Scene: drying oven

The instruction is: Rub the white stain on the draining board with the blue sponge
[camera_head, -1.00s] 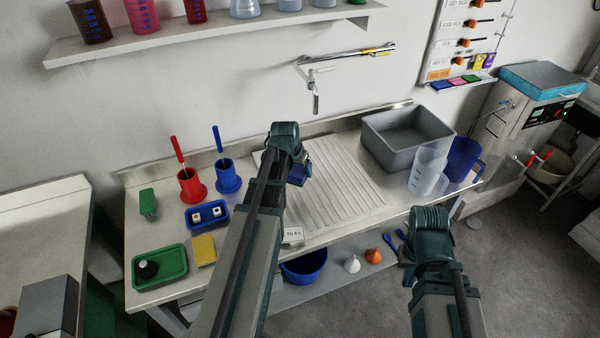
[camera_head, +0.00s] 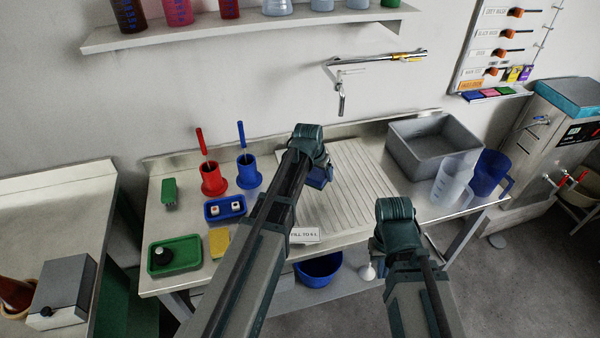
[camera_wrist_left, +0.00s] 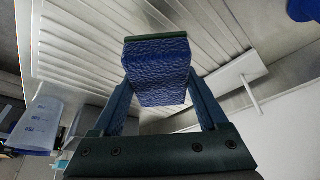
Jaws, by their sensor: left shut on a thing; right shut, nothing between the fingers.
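The blue sponge (camera_wrist_left: 158,82) is between the fingers of my left gripper (camera_wrist_left: 160,90) in the left wrist view, with a green layer along its far edge. In the head view, the sponge (camera_head: 318,178) shows as a blue patch below my left gripper (camera_head: 316,172), over the left part of the ribbed draining board (camera_head: 355,190). I cannot tell whether the sponge touches the board. No white stain can be made out; my left arm hides part of the board. My right gripper (camera_head: 393,222) is in front of the bench's front edge, its fingers mostly hidden.
A grey basin (camera_head: 430,150) and clear and blue jugs (camera_head: 488,172) stand right of the board. A red pot (camera_head: 213,178), a blue pot (camera_head: 248,172), a blue tray (camera_head: 226,218), a yellow sponge (camera_head: 219,243) and a green tray (camera_head: 190,262) are left. A tap (camera_head: 342,100) overhangs the back.

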